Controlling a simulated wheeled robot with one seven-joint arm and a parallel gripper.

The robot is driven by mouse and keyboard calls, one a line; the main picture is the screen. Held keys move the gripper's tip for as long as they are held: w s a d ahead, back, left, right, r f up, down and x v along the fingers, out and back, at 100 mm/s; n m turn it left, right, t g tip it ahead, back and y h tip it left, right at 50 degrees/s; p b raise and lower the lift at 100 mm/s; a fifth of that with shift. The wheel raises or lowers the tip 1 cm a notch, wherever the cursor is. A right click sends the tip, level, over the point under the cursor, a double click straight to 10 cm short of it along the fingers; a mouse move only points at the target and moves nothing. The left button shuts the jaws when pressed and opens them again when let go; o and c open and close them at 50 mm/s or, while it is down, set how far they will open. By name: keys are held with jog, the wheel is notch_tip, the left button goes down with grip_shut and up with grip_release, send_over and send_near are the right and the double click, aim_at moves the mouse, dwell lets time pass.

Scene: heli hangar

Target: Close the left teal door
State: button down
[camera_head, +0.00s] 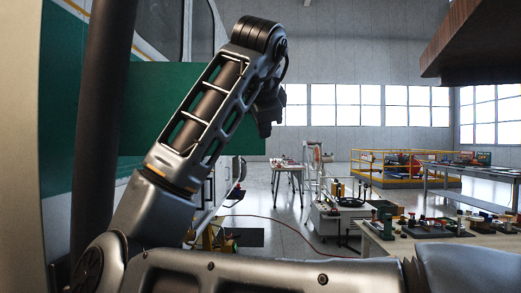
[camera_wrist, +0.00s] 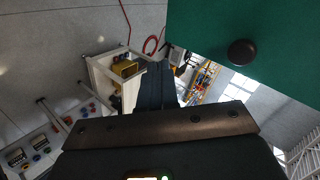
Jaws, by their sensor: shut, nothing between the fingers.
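A teal door panel (camera_head: 142,105) stands out across the left half of the head view, behind my arm. Its right edge ends near my gripper (camera_head: 265,126), which points downward beside that edge. In the wrist view the teal door (camera_wrist: 275,35) fills the upper right, with a dark round knob (camera_wrist: 241,52) on its face. My gripper's fingers (camera_wrist: 156,82) are shut and empty, to the left of the knob and apart from it in the picture. Whether the fingers touch the door's edge I cannot tell. My arm hides part of the panel.
Another teal surface (camera_head: 55,110) is at the far left, partly behind a dark post. A workbench with small tools (camera_head: 440,240) is at the right. A wooden overhang (camera_head: 480,40) juts in at the upper right. A red hose (camera_head: 285,222) lies on the open floor.

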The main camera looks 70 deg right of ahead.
notch_tip(320, 180, up, 3)
jog(key=s+a+m+t+y, duration=0.1)
jog(key=s+a+m+y, duration=0.1)
jog(key=s, duration=0.1)
send_near(261, 153)
jog(key=x, duration=0.5)
jog(key=shift+f, duration=0.45)
jog(key=shift+w+d, duration=0.15)
jog(key=shift+d, duration=0.2)
jog(key=shift+d, duration=0.1)
